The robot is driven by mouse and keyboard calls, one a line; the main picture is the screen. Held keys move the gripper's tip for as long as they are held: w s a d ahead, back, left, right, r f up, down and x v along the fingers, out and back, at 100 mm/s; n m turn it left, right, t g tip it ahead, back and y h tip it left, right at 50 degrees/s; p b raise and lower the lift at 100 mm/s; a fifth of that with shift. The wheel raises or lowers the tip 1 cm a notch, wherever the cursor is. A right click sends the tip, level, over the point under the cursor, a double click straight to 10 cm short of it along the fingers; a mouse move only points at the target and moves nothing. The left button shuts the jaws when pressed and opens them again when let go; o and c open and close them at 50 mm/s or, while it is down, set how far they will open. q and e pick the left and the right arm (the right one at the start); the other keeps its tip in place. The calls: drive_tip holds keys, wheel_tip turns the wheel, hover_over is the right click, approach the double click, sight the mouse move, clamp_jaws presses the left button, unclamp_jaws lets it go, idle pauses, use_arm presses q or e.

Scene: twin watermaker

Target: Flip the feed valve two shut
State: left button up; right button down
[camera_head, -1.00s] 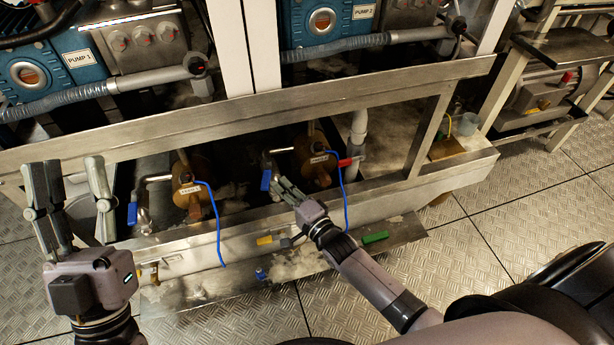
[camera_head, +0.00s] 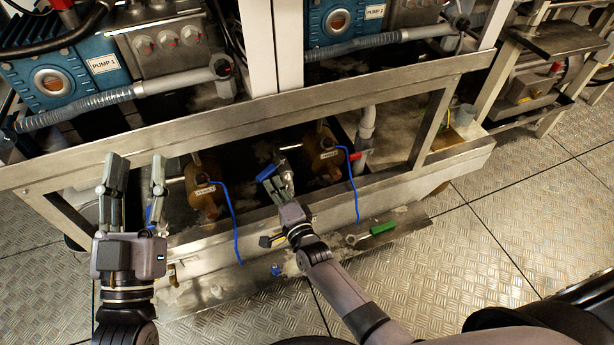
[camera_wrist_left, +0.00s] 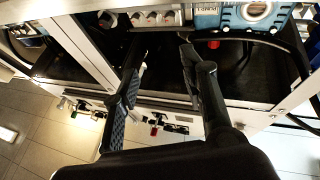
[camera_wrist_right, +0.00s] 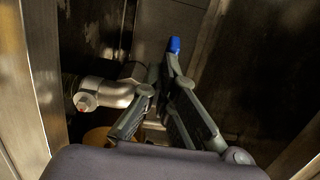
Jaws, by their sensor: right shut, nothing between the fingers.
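A valve with a blue handle (camera_head: 267,172) sits beside the right brass-coloured housing (camera_head: 322,155) in the trough. The handle slants up to the right; the housing's tag is too small to read. My right gripper (camera_head: 285,180) is shut and empty, its fingertips right beside the handle; contact cannot be told. In the right wrist view a blue handle end (camera_wrist_right: 174,45) shows at the fingertips, beside a metal pipe elbow (camera_wrist_right: 100,92). My left gripper (camera_head: 137,172) is open and empty, raised in front of the left valve's blue handle (camera_head: 150,214), which it partly hides.
A metal rail (camera_head: 250,118) runs above the trough. The left housing (camera_head: 204,190) and blue hoses (camera_head: 236,225) stand between the grippers. A red handle (camera_head: 358,155) is on the white pipe right of the valve. A green-handled tool (camera_head: 382,228) lies on the front ledge.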

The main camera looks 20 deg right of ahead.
sight(258, 181)
drive_tip(key=shift+w+a, duration=0.4)
drive_tip(key=shift+a, duration=0.35)
drive_tip(key=shift+w+a, duration=0.2)
drive_tip(key=shift+a, duration=0.05)
use_arm(q)
drive_tip(key=shift+s+a+r+t+h+b, duration=0.15)
drive_tip(key=shift+s+r+t, duration=0.25)
drive_tip(key=shift+r, duration=0.2)
drive_tip(key=shift+s+r+t+h+b, duration=0.1)
drive_tip(key=shift+s+r+t+b, duration=0.15)
drive_tip(key=shift+r+t, duration=0.3)
drive_tip(key=shift+s+a+r+t+h+b, duration=0.1)
drive_tip(key=shift+s+r+t, duration=0.35)
drive_tip(key=shift+r, duration=0.15)
use_arm(e)
drive_tip(key=shift+w+a, duration=0.8)
drive_tip(key=shift+w, duration=0.1)
